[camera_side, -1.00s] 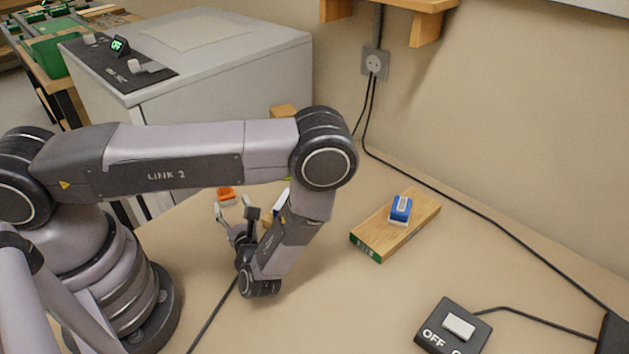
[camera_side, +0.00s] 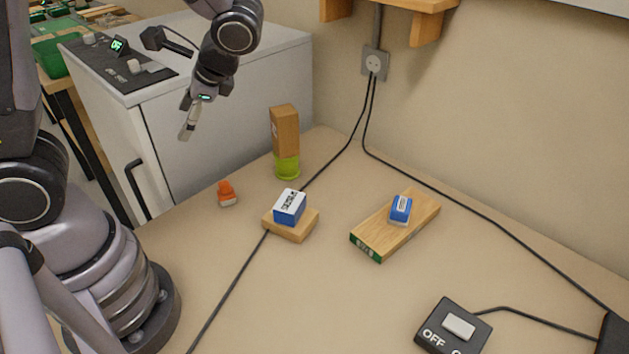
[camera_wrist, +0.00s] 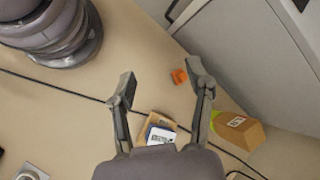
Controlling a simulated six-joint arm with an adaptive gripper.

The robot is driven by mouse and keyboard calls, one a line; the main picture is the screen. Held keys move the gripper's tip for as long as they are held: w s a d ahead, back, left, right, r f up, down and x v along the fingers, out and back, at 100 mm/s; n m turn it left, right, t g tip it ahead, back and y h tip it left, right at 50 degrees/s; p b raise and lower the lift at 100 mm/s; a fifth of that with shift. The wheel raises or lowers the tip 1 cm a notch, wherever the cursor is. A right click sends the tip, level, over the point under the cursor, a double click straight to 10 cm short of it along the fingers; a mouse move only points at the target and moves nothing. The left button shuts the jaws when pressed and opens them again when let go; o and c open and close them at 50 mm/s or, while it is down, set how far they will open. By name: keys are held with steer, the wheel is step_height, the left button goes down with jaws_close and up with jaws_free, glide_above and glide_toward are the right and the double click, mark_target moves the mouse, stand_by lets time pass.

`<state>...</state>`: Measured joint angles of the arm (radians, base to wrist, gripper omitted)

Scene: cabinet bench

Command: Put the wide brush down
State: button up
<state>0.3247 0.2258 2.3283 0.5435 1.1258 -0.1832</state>
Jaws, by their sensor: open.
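My gripper (camera_side: 188,122) hangs high in front of the grey cabinet, above the table; in the wrist view its fingers (camera_wrist: 162,78) are apart with nothing between them. I cannot tell for sure which thing is the wide brush. An upright wooden block with a lime-green lower end (camera_side: 286,140) stands at the back of the table; it also shows in the wrist view (camera_wrist: 238,130), right of the fingers. A blue block with a white printed top (camera_side: 290,206) rests on a small wooden board (camera_side: 292,237). A small orange piece with a pale end (camera_side: 227,194) lies nearer the cabinet.
A wooden plank (camera_side: 378,240) carries a small blue-and-white piece (camera_side: 401,209). A switch box (camera_side: 452,328) sits at the front right. Black cables (camera_side: 470,210) cross the table. The cabinet (camera_side: 230,90) borders the back left. The front middle of the table is mostly clear.

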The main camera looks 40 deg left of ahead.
steer(key=s+d+r+n+t+h, duration=0.1)
steer(key=s+r+n+t+h, duration=0.5)
steer(key=r, duration=0.6)
steer(key=shift+s+d+t+h, duration=0.45)
steer(key=shift+s+t, duration=0.5)
steer(key=shift+t, duration=0.25)
